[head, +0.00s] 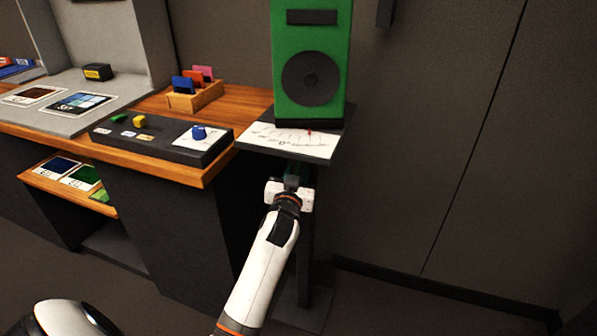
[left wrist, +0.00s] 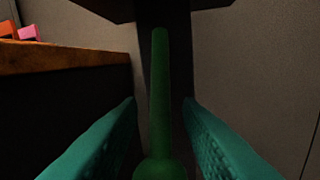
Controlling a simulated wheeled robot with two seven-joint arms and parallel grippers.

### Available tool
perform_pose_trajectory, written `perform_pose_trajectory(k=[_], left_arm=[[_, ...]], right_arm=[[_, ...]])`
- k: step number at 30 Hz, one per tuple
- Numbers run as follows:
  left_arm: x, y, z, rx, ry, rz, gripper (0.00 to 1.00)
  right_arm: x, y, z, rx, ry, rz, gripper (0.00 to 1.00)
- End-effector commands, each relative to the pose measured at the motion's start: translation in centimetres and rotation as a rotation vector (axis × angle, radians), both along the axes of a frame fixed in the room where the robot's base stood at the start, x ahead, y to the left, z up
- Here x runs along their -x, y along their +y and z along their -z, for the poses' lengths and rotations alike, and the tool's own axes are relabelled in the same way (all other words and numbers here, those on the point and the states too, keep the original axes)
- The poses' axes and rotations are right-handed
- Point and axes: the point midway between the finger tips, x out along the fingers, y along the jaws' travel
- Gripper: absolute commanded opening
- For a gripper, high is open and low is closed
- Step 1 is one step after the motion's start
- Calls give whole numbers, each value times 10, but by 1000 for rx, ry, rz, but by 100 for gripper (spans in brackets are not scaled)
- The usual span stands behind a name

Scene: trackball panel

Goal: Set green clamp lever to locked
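The green clamp lever (left wrist: 160,100) stands upright in the left wrist view, under the dark platform and in front of its post. Its rounded lower end is near the bottom edge of the picture. My left gripper (left wrist: 160,135) is open, with one teal finger on each side of the lever and a gap visible on both sides. In the head view my left gripper (head: 290,182) is just below the platform that carries the green speaker (head: 312,55), and it hides most of the lever. My right gripper is not in view.
The platform (head: 325,150) has a white scale sheet with a red pointer. To the left is a wooden desk (head: 215,167) with a dark control panel (head: 150,148) and a wooden card holder (head: 195,98). A bare wall (head: 440,110) is on the right.

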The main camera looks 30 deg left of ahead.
Motion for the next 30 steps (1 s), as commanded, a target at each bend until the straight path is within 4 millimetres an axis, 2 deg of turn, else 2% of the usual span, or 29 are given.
perform_pose_trajectory(k=[5,14,20,30], left_arm=[[-13,5,0,1,0,0,32],[-15,6,0,0,0,1,32],[-15,6,0,0,0,1,1],[-16,6,2,-4,4,1,0]], right_arm=[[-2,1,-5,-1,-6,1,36],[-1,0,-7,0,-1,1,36],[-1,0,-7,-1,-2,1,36],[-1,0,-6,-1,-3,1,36]])
